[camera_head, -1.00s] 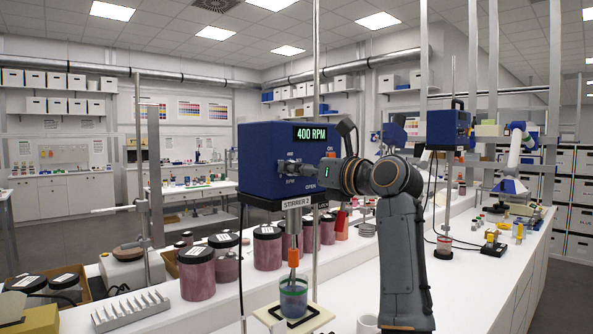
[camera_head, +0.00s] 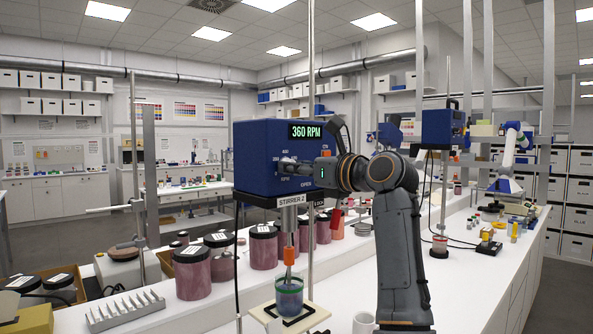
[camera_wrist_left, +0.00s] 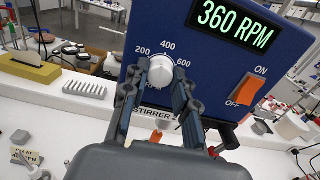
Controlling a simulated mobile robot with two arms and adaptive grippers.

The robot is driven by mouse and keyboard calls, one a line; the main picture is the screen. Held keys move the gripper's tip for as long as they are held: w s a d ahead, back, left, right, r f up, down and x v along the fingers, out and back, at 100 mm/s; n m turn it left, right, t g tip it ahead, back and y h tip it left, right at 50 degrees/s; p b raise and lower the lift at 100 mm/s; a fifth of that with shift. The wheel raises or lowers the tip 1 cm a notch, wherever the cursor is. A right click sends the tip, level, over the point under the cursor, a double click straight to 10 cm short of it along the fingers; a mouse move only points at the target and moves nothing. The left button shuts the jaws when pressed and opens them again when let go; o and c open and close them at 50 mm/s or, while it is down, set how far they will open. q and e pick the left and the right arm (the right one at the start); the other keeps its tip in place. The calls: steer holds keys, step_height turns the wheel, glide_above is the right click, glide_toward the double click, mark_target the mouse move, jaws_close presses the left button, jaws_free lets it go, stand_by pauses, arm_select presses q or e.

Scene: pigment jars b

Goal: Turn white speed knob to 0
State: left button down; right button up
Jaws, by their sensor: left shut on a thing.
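The blue stirrer box (camera_head: 255,165) stands on its post, labelled STIRRER 2. Its display (camera_head: 305,132) reads 360 RPM in green and also shows large in the left wrist view (camera_wrist_left: 235,22). The white speed knob (camera_wrist_left: 161,69) sits on the front face below a dial marked 200, 400 and 600. My left gripper (camera_wrist_left: 157,77) is shut on the knob, one finger on each side. In the head view the gripper (camera_head: 289,167) reaches the box face from the right and hides most of the knob. My right gripper is not in view.
An orange ON/OFF switch (camera_wrist_left: 247,92) is right of the knob. A beaker of bluish liquid (camera_head: 289,300) stands under the stirrer. Several dark-lidded pigment jars (camera_head: 193,274) stand behind and left. A second blue stirrer (camera_head: 446,128) is farther right.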

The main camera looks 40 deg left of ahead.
arm_select(q)
steer(key=n+b, duration=0.3)
steer(key=n, duration=1.8)
steer(key=shift+r+n, duration=0.1)
steer(key=shift+n, duration=0.4)
steer(key=c, duration=1.1)
jaws_free()
steer(key=shift+a, duration=0.1)
steer(key=shift+o, duration=0.2)
steer(key=d, duration=1.2)
steer(key=shift+s, duration=0.45)
